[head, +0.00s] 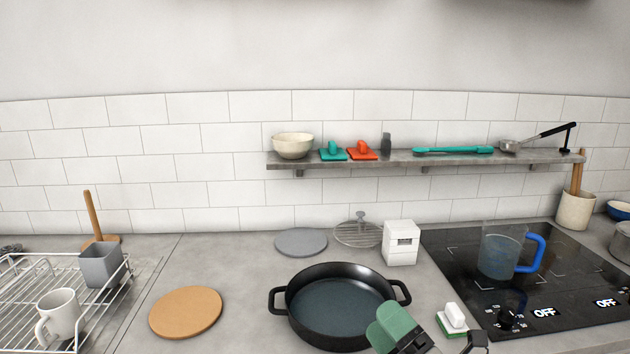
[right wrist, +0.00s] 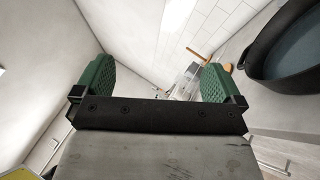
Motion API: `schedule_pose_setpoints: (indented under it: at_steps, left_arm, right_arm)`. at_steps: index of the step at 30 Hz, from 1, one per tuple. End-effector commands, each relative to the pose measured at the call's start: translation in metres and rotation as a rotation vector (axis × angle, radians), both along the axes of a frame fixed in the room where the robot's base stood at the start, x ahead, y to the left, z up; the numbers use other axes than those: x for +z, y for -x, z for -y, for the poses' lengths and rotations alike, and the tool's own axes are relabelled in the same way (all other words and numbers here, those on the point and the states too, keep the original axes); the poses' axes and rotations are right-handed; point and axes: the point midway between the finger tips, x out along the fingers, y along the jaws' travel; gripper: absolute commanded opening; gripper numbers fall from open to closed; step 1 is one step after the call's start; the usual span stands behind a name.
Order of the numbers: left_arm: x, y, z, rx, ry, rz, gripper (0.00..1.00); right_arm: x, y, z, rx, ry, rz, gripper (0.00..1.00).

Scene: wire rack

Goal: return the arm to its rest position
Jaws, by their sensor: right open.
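My right gripper (head: 420,330) shows at the bottom of the head view, in front of the right side of the black pan. One green finger pad is clear and the rest is cut off by the frame edge. In the right wrist view my right gripper (right wrist: 160,82) has its two green pads wide apart with nothing between them. My left gripper is in neither view.
A black two-handled pan (head: 335,300) stands on the counter. Around it are a round wooden board (head: 186,312), a white block (head: 401,243) and a cooktop (head: 450,258) with a blue-handled jug (head: 500,252). A wire rack (head: 110,290) holds a white mug (head: 60,312) and grey cup (head: 100,266).

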Motion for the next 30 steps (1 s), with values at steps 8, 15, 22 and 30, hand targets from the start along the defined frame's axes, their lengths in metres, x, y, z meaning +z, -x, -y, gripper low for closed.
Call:
schedule_pose_setpoints:
  at_steps: [8, 15, 22, 30]
  left_arm:
    - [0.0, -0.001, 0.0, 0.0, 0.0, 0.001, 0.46]
    - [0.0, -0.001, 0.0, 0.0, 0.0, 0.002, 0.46]
    - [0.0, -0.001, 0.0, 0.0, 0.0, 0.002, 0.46]
    - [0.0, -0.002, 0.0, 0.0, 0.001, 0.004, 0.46]
  right_arm:
    - [-0.102, 0.029, 0.082, -0.41, -0.702, -0.747, 0.99]
    - [-0.195, 0.115, 0.107, -0.747, -1.083, -1.3, 0.99]
    - [-0.234, 0.191, 0.105, -0.979, -1.249, -1.638, 0.99]
    - [-0.274, 0.231, 0.099, -1.135, -1.305, -1.838, 0.99]
